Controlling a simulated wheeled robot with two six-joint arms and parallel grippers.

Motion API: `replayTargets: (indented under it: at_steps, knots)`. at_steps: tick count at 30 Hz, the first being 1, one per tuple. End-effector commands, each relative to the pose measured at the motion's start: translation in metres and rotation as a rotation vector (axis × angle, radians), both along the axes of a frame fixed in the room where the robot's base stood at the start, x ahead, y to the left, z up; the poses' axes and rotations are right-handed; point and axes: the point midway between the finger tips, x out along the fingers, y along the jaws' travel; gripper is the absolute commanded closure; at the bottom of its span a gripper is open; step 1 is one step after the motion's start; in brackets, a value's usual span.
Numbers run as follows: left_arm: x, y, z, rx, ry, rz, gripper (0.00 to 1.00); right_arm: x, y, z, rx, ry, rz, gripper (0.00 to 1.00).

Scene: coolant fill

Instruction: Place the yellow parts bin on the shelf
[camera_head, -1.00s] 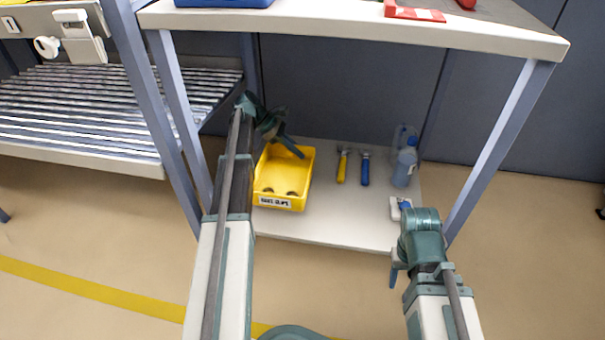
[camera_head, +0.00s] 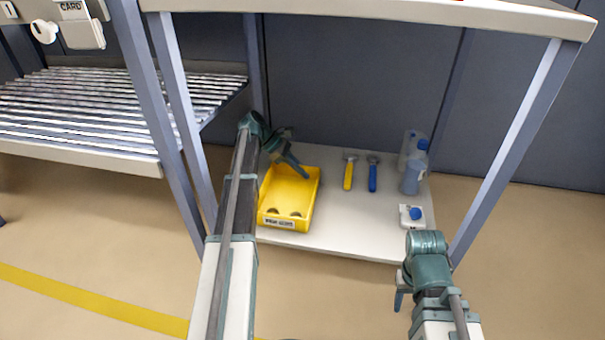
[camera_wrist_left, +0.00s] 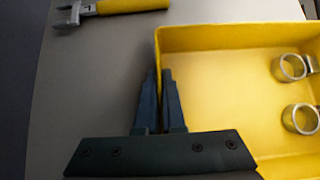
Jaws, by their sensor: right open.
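The yellow parts bin (camera_head: 297,190) sits upright on the low white shelf board (camera_head: 345,228) under the table, with its labelled side toward me. My left gripper (camera_head: 303,172) reaches down at the bin's far rim. In the left wrist view its two fingers (camera_wrist_left: 160,78) are close together on the wall of the bin (camera_wrist_left: 215,95), one inside and one outside. Metal rings (camera_wrist_left: 290,68) lie in the bin. My right gripper (camera_head: 400,299) hangs open and empty in front of the board's right end, mostly hidden behind its own wrist.
Bottles (camera_head: 412,177) and a small white box with a blue knob (camera_head: 411,217) stand farther right. Table legs (camera_head: 515,150) flank the board. A roller rack (camera_head: 110,105) is at left.

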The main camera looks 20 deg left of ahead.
Motion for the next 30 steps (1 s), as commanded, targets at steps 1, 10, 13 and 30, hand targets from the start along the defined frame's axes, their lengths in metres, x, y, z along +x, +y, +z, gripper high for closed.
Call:
replayTargets:
  at_steps: [1,10,13,30]
  knots:
    - [0.000,0.000,0.000,0.000,0.000,0.000,0.84,0.000,0.000,0.000,0.000,0.000,0.000,0.50]
    - [0.000,0.000,0.000,0.000,0.000,0.000,0.65,0.000,0.000,0.000,0.000,0.000,0.000,0.50]
    - [0.000,0.000,0.001,0.000,0.000,0.000,0.65,0.000,0.000,0.001,0.000,0.000,0.000,0.50]
    - [-0.010,0.044,0.049,0.000,0.001,0.002,0.65,0.000,0.000,0.049,0.000,0.000,0.000,0.50]
